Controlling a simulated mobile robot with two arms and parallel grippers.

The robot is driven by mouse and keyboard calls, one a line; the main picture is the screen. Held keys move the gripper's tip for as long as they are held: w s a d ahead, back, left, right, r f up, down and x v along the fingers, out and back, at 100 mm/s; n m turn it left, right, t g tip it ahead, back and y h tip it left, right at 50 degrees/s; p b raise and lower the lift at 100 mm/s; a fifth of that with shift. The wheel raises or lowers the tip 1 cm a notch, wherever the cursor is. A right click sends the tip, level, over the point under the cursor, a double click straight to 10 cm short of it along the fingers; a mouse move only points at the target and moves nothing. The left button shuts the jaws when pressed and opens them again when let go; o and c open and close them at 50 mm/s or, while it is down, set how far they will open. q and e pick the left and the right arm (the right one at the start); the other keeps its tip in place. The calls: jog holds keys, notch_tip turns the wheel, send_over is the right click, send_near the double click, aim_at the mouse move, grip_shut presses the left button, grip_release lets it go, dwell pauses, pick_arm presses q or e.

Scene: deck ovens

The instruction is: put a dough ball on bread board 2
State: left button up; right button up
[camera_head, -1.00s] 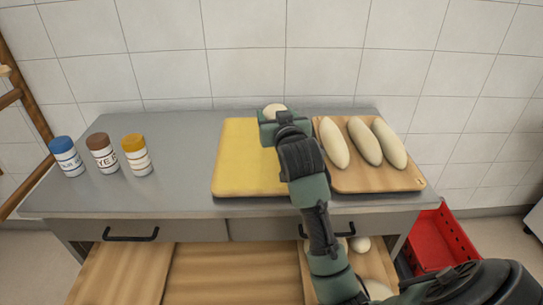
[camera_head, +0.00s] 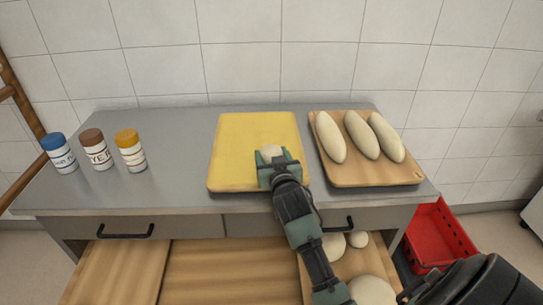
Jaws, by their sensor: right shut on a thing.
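A pale dough ball (camera_head: 271,152) is in my right gripper (camera_head: 274,158), whose jaws are shut on it. The gripper is over the middle-right part of a yellow board (camera_head: 236,145) on the grey counter. Whether the ball touches the board I cannot tell. A wooden board (camera_head: 376,176) to the right bears 3 long dough loaves (camera_head: 361,135). More dough balls (camera_head: 359,239) lie on a wooden board on the shelf below, partly hidden by my right arm. No label shows which board is number 2. My left gripper is not in view.
Three jars, with blue (camera_head: 59,153), brown (camera_head: 97,149) and orange (camera_head: 130,150) lids, stand on the left of the counter. The counter (camera_head: 172,185) is clear between jars and yellow board. A red crate (camera_head: 437,235) stands on the floor at right.

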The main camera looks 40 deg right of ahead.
jog(key=o, duration=1.3)
jog(key=shift+f, duration=0.1)
jog(key=shift+o, duration=0.2)
jog(key=v, duration=1.2)
